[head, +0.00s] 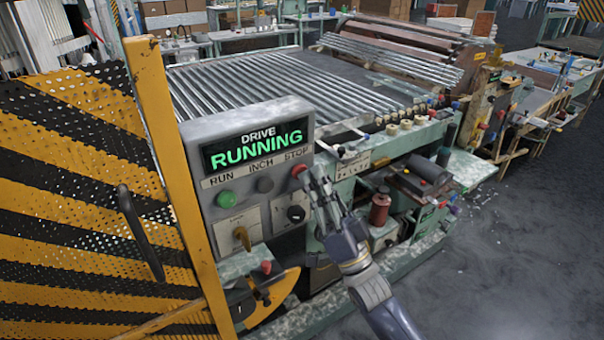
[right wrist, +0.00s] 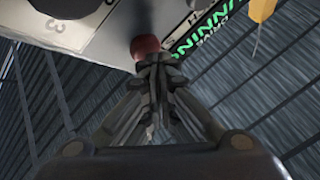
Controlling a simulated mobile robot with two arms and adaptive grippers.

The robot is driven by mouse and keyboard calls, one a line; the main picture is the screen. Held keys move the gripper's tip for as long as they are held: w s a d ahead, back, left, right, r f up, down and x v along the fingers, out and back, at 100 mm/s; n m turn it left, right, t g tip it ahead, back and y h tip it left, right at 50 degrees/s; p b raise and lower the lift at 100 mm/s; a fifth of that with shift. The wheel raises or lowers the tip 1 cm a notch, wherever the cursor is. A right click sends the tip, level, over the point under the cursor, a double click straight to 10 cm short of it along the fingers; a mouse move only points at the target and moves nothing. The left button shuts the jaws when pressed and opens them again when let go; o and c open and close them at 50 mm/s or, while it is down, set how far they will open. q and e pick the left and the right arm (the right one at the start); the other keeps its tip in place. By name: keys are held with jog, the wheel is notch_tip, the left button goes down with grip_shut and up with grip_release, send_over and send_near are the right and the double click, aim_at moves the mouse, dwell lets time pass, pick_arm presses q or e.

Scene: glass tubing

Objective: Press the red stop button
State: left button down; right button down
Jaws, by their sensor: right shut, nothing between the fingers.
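The red stop button (head: 299,171) sits on the right side of the grey control panel (head: 200,135), under the word STOP. My left gripper is not in view.
A green RUN button (head: 226,199) and a dark INCH button (head: 265,184) share the panel's row. A black rotary knob (head: 296,213) is just below the stop button. A yellow-black perforated guard (head: 85,190) stands at left. Open floor lies at right.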

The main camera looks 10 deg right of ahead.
jog(key=shift+w+a, duration=0.1)
jog(key=shift+w, duration=0.15)
jog(key=shift+s, duration=0.2)
dwell(0.4)
jog(key=shift+s+d, duration=0.3)
jog(key=shift+s, duration=0.4)
jog(key=s, duration=0.1)
jog(key=s+d+p, duration=0.1)
jog(key=s, duration=0.1)
jog(key=s+p, duration=0.1)
jog(key=shift+s+d, duration=0.35)
jog(key=shift+f, duration=0.1)
